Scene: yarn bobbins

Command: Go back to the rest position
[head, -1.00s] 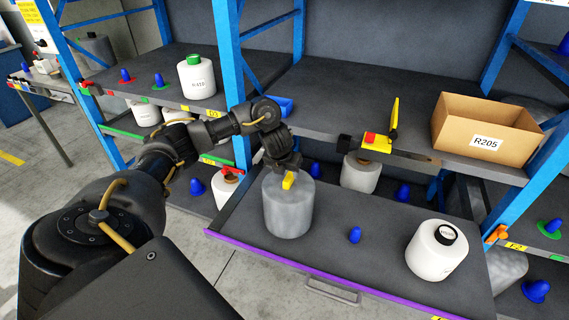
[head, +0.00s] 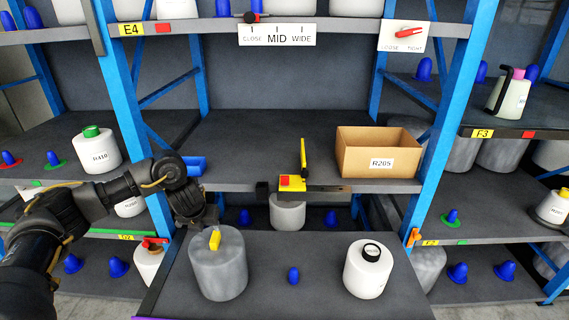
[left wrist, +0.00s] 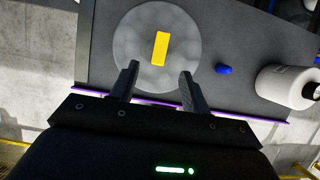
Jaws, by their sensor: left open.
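My left gripper (head: 200,222) is at the near left of the pulled-out shelf, close to a large grey bobbin (head: 218,272) with a yellow tab (head: 215,240) on top. In the left wrist view my gripper (left wrist: 158,85) has its two fingers spread with nothing between them. The grey bobbin (left wrist: 130,50) and its yellow tab (left wrist: 160,48) lie just beyond the fingertips there. The bobbin stands upright on the shelf. Whether the fingers touch it cannot be told. My right gripper is not in view.
A cardboard box R205 (head: 365,158) and a yellow-and-red lever device (head: 295,180) are on the shelf above. Blue uprights (head: 447,110) flank the bay.

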